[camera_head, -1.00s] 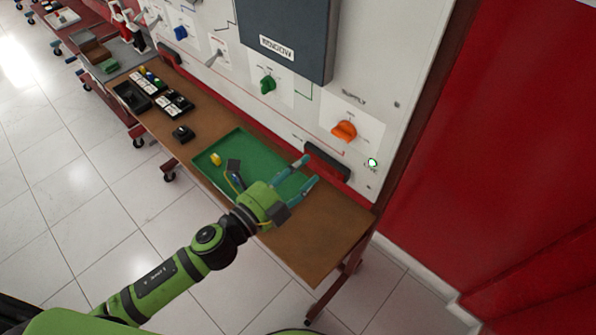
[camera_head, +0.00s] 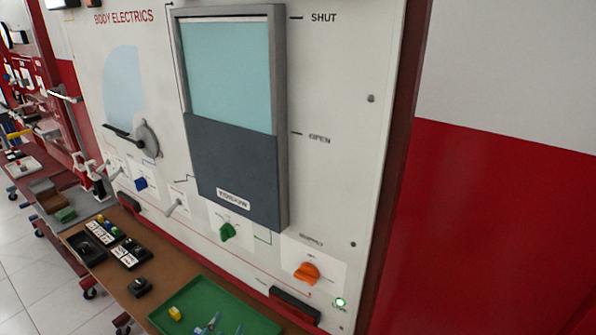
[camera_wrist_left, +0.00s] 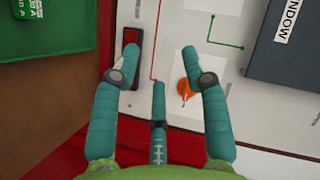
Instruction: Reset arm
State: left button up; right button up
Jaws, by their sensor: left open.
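My left gripper (camera_head: 227,323) shows only as teal fingertips at the bottom edge of the head view, in front of the green tray (camera_head: 252,321). In the left wrist view my left gripper (camera_wrist_left: 160,62) is open, with nothing between its fingers. Beyond the fingers are the white board (camera_wrist_left: 153,42), a dark red-rimmed handle (camera_wrist_left: 131,36) and the orange supply knob (camera_wrist_left: 183,90). The rest of my left arm is out of the head view. My right gripper is not in view.
The board carries the window panel (camera_head: 235,165), a green knob (camera_head: 227,232), the orange knob (camera_head: 307,272) and a lit green lamp (camera_head: 340,302). A yellow piece (camera_head: 175,313) lies in the tray. Black parts (camera_head: 140,287) stand on the brown bench (camera_head: 187,276).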

pick_arm(q)
jog(key=s+a+f+n+g+y, duration=0.1)
jog(key=s+a+f+n+g, duration=0.2)
jog(key=s, duration=0.4)
jog(key=s+f+n+g, duration=0.4)
jog(key=s+n+g, duration=0.1)
jog(key=s, duration=0.2)
jog(key=s+a+f+n+g+y, duration=0.1)
jog(key=s+a+f+n+g, duration=0.1)
jog(key=s+f+n+g, duration=0.3)
jog(key=s+f+m, duration=0.2)
jog(key=s+f, duration=0.1)
jog(key=f, duration=1.9)
jog(key=s+a+f, duration=0.2)
jog(key=s+f, duration=1.1)
jog(key=s, duration=0.2)
jog(key=shift+s+a+f+g, duration=0.25)
jog(key=shift+s+g, duration=0.1)
jog(key=shift+g, duration=0.05)
